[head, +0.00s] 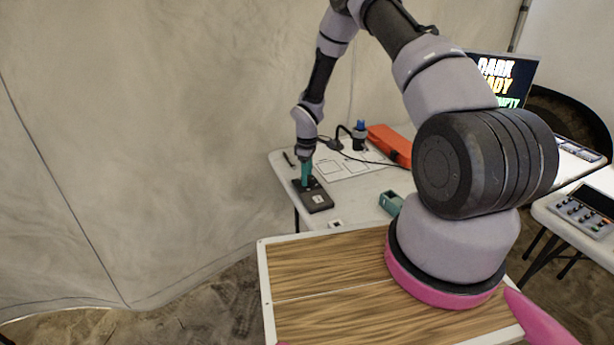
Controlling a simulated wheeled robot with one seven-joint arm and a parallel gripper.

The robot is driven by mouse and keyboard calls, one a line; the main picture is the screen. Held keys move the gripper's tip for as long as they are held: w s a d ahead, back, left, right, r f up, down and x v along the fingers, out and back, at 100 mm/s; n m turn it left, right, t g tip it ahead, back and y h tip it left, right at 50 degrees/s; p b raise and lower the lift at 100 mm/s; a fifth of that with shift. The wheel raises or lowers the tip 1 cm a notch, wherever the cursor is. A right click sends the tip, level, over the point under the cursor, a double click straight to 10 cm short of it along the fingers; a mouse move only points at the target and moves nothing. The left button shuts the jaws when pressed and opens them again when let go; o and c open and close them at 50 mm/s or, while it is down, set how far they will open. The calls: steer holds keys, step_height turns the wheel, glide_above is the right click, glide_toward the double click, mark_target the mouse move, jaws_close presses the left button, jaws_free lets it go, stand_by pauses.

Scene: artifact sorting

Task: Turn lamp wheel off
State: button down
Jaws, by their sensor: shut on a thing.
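A small dark control box (318,203) with a pale label lies at the near left part of the white table. My gripper (306,182), with teal fingers, points down at the far end of this box. Its fingers are shut on what appears to be the lamp wheel on top of the box. The wheel is mostly hidden by the fingers, so its turned position cannot be told. A dark lamp-like thing with a blue top (359,136) stands farther back, with a cable near it; whether it is lit cannot be told.
White sheets (345,165) and an orange case (390,145) lie on the white table (362,192). A teal item (391,203) sits near its front edge. A screen (505,80) stands behind my arm. A panel with knobs (585,215) is at right.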

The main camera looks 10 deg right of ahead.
stand_by(0.6)
steer(key=shift+c, duration=1.7)
jaws_free()
step_height(320, 180, up, 11)
